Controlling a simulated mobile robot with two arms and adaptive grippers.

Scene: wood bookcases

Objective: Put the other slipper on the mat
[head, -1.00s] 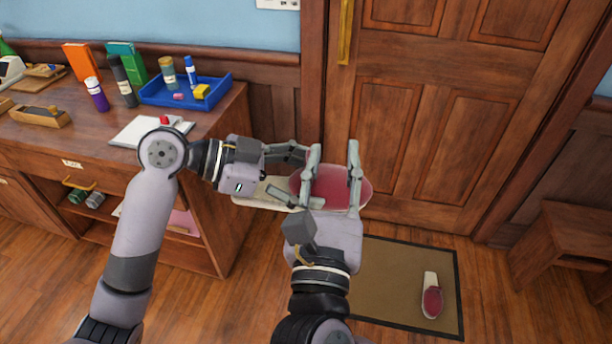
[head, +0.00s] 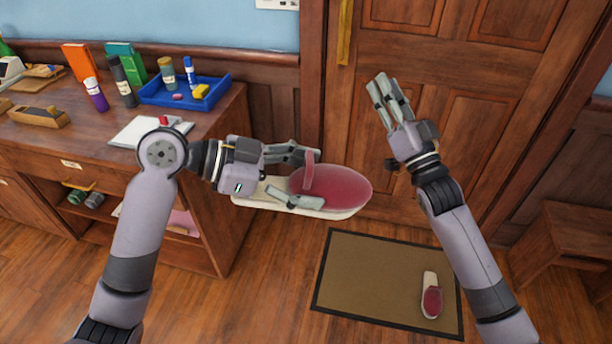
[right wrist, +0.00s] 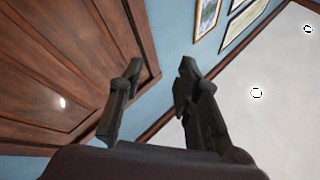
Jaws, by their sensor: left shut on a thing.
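A slipper (head: 340,188) with a dark red upper and a pale sole is in my left gripper (head: 302,178), whose fingers are closed on its upper. It is held in the air beside the cabinet, toe to the right. The other slipper (head: 431,298), also red and pale, lies on the brown mat (head: 360,285) near its right side. The mat lies on the floor in front of the door and has a dark border. My right gripper (head: 385,95) is raised in front of the door, empty, fingers apart; the right wrist view also shows its fingers (right wrist: 158,90) apart with nothing between.
A wooden cabinet (head: 225,150) stands at the left, with a blue tray (head: 215,98), bottles, a wooden plane (head: 40,115) and a notepad on top. A wooden bench (head: 570,235) stands at the right. The left and middle of the mat are bare.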

